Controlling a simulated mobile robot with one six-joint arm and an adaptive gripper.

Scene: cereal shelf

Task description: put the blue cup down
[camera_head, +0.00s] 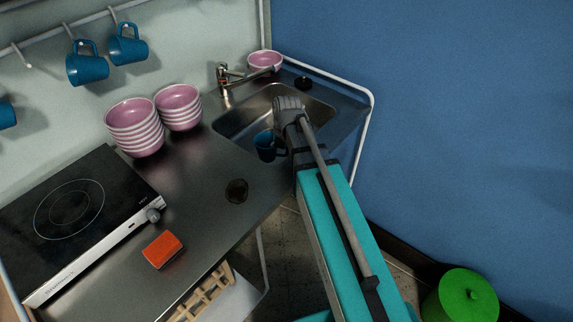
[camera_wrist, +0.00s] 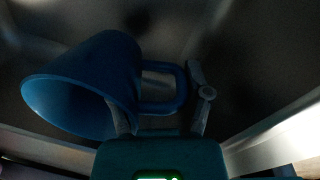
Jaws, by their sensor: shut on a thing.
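A blue cup (camera_head: 265,145) is at the near edge of the sink in the head view. In the wrist view the blue cup (camera_wrist: 88,88) lies tilted, its mouth to the lower left and its handle to the right. My gripper (camera_wrist: 160,105) is shut on the cup's handle. In the head view my gripper (camera_head: 283,140) is partly hidden by my arm. Whether the cup's base touches anything cannot be told.
The metal sink (camera_head: 240,118) lies behind and around the cup. Stacked pink bowls (camera_head: 134,125) stand on the counter (camera_head: 205,190) to the left, with a sponge (camera_head: 163,249) and a hob (camera_head: 75,210). A tap (camera_head: 224,75) is at the back. Counter beside the sink has free room.

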